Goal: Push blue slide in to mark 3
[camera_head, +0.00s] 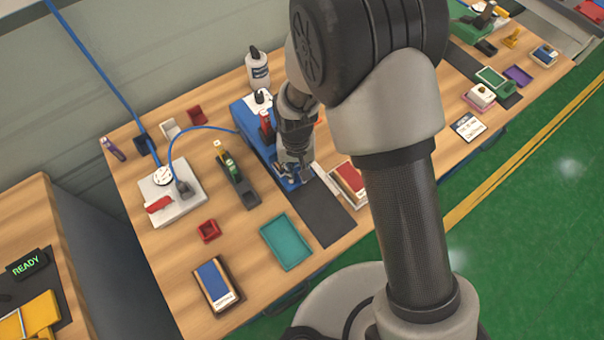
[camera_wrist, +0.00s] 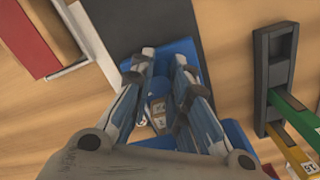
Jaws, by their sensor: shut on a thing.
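The blue slide (camera_wrist: 180,47) shows in the wrist view as a flat blue part around and beyond my fingertips. In the head view the blue device (camera_head: 250,122) stands on the wooden bench, its near end partly behind my arm. My gripper (camera_wrist: 162,62) points down at this near end, also in the head view (camera_head: 292,178). Its two fingers are shut on the slide. Small pale number tiles (camera_wrist: 158,115) show between the fingers. I cannot read which mark the slide is at.
A dark mat (camera_head: 318,215) lies in front of the device. A red-topped box (camera_head: 349,178) is close on the right, and a dark stand with a green handle (camera_head: 236,181) on the left. A teal tray (camera_head: 286,242) lies nearer. Bare wood lies between them.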

